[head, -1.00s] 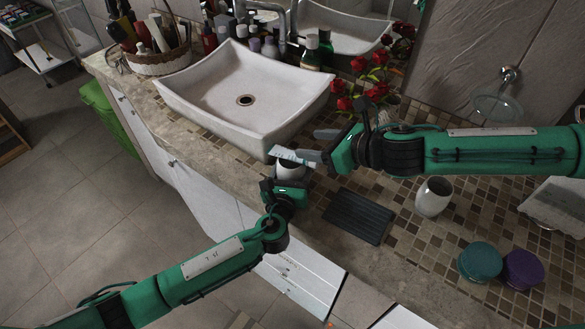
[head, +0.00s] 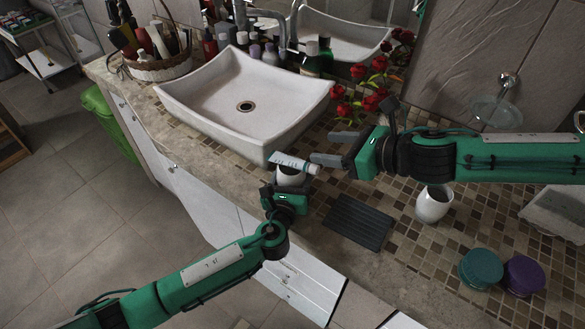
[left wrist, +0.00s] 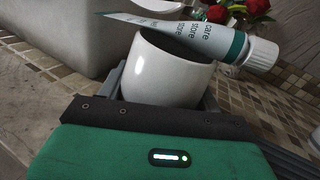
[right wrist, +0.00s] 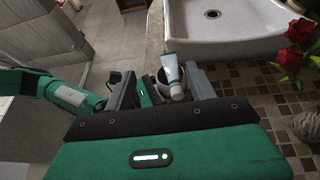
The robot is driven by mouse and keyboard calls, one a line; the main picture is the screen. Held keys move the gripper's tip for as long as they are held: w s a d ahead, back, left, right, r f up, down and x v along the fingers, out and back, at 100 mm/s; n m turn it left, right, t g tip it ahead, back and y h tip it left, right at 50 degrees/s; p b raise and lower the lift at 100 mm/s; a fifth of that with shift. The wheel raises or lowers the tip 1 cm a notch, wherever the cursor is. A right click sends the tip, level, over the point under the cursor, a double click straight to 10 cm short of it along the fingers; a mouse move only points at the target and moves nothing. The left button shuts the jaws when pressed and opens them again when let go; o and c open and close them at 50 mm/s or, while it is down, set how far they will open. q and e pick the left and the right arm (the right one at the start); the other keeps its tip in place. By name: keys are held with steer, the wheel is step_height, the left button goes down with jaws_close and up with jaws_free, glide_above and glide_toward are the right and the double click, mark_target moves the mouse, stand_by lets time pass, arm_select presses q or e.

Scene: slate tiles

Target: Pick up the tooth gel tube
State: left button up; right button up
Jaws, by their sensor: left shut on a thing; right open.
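My left gripper (head: 286,186) is shut on this cup (left wrist: 172,75). My right gripper (head: 328,149) is open and empty just right of the tube's cap, apart from it. In the right wrist view the tube (right wrist: 172,74) appears beyond and between the open fingers.
The white basin (head: 205,100) stands just behind. A black ridged tray (head: 357,222), a second white cup (head: 434,204), a teal jar (head: 481,267) and a purple jar (head: 523,275) are to the right. Red flowers (head: 375,85) stand behind my right gripper.

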steer(key=s+a+r+n+g+y, duration=0.1)
steer(key=a+r+n+g+y, duration=0.4)
steer(key=a, duration=0.4)
steer(key=m+g+h, duration=0.2)
steer(key=m+h, duration=0.2)
steer(key=h, duration=1.2)
glide_above(285, 158)
step_height(285, 158, down, 2)
steer(key=shift+h, duration=0.3)
step_height(285, 158, down, 12)
steer(key=shift+f, duration=0.1)
steer(key=c, duration=1.2)
